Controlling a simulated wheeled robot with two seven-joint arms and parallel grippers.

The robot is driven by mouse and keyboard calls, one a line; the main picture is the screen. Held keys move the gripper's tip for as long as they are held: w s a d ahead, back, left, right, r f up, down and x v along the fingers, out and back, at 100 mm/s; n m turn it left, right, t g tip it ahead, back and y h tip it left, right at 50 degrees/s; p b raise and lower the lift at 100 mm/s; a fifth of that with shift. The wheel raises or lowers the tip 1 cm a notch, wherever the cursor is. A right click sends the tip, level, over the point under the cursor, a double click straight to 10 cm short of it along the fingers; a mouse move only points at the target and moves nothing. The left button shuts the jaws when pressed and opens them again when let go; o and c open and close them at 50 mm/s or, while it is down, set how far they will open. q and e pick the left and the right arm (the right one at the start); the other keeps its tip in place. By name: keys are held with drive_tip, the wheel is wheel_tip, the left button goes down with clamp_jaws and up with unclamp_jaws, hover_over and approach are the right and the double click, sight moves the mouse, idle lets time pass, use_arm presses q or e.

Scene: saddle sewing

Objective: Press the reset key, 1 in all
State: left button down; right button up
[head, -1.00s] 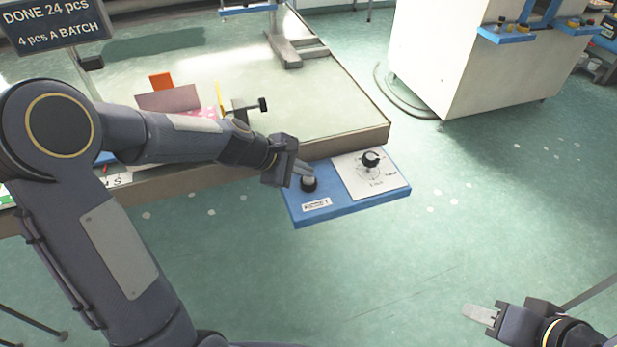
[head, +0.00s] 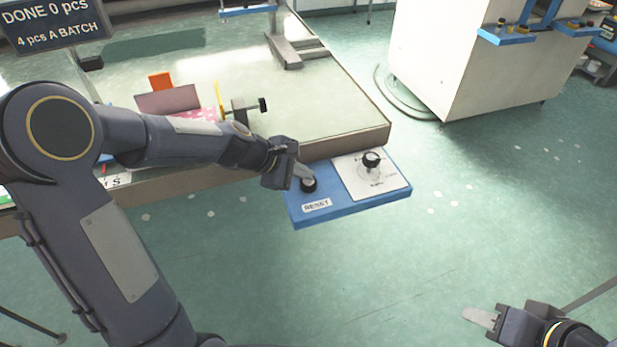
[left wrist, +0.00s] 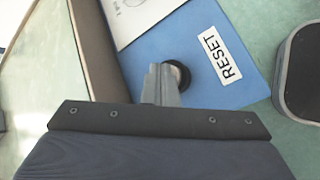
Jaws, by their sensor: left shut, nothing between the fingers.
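The reset key is a round black key (head: 309,185) on a blue panel (head: 345,209) at the table's front edge, beside a white label (head: 317,205) reading RESET. My left gripper (head: 305,178) is shut and empty, its fingertips at the key's top. In the left wrist view the fingers (left wrist: 162,85) overlap the black key (left wrist: 180,75); whether they touch it is hard to tell. The sign (head: 55,22) at top left reads DONE 0 pcs, 4 pcs A BATCH. My right gripper (head: 481,317) is at the lower right, away from the panel, its fingers appearing together.
A black knob (head: 371,160) on a white plate stands right of the key. On the table (head: 330,95) are a clamp-like fixture (head: 243,110) and an orange piece (head: 161,81). A white cabinet (head: 450,60) stands at the back right. The floor in front is clear.

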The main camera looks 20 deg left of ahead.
sight(303, 181)
use_arm(q)
drive_tip(key=shift+r+p, duration=0.8)
drive_tip(key=shift+r, duration=0.15)
drive_tip(key=shift+r, duration=0.1)
wheel_tip(303, 181, up, 5)
drive_tip(key=p, duration=0.4)
drive_tip(key=shift+p, duration=0.4)
drive_tip(key=s+a+r+m+y, duration=0.1)
drive_tip(key=s+r+m, duration=0.3)
drive_tip(key=s, duration=0.4)
drive_tip(key=s+a+r+m, duration=0.2)
drive_tip(key=s+r+m, duration=0.1)
drive_tip(key=s+m, duration=0.3)
drive_tip(key=s+a+f+m+y, duration=0.2)
drive_tip(key=s+m, duration=0.3)
drive_tip(key=s, duration=0.8)
drive_tip(key=shift+s, duration=0.15)
